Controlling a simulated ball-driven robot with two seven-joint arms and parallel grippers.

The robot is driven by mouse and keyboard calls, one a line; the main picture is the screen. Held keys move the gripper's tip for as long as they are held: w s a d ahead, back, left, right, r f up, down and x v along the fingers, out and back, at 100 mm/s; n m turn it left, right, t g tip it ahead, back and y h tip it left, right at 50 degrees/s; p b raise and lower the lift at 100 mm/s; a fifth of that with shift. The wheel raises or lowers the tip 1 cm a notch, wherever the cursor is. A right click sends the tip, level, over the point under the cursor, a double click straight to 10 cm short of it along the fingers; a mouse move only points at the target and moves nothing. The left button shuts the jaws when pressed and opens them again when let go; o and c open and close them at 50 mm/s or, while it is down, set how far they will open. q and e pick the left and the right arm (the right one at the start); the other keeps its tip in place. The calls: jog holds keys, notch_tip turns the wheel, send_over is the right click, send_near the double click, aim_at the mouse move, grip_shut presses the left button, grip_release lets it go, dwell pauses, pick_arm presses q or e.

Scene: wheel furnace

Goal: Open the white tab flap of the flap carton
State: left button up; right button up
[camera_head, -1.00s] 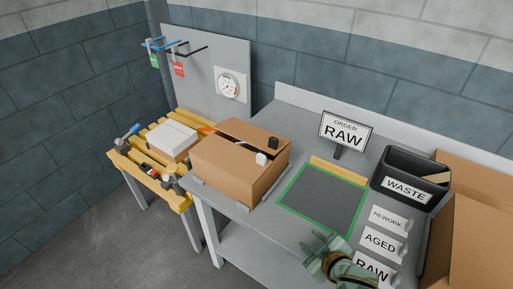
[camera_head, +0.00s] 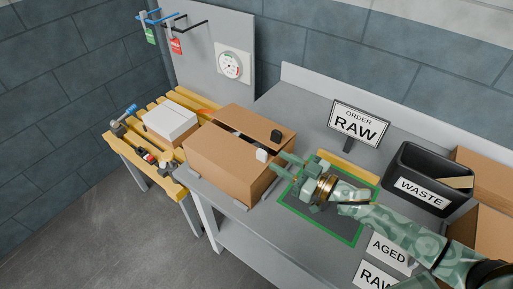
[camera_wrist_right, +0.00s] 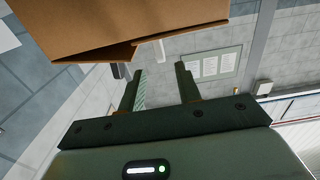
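The flap carton (camera_head: 222,166) is a brown box on the grey bench, its top flaps nearly closed with a dark gap between them. A white tab (camera_head: 261,155) sits on the near flap at the right edge, and a black tab (camera_head: 277,136) sits on the far flap. My right gripper (camera_head: 282,166) is just right of the carton near the white tab, fingers apart and nothing between them. In the right wrist view the open fingers (camera_wrist_right: 160,88) are below the carton (camera_wrist_right: 120,25), and a white piece (camera_wrist_right: 150,38) shows at its edge. My left gripper is out of view.
A green-framed dark mat (camera_head: 318,222) lies under my right arm. The ORDER RAW sign (camera_head: 358,124) and black WASTE bin (camera_head: 425,180) stand behind. A yellow slatted table (camera_head: 125,142) with a white-topped box (camera_head: 170,121) is at left.

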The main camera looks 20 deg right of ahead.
aim_at(257, 149)
jog(key=b+x, duration=0.1)
jog(key=x, duration=0.8)
jog(key=shift+s, duration=0.1)
grip_shut()
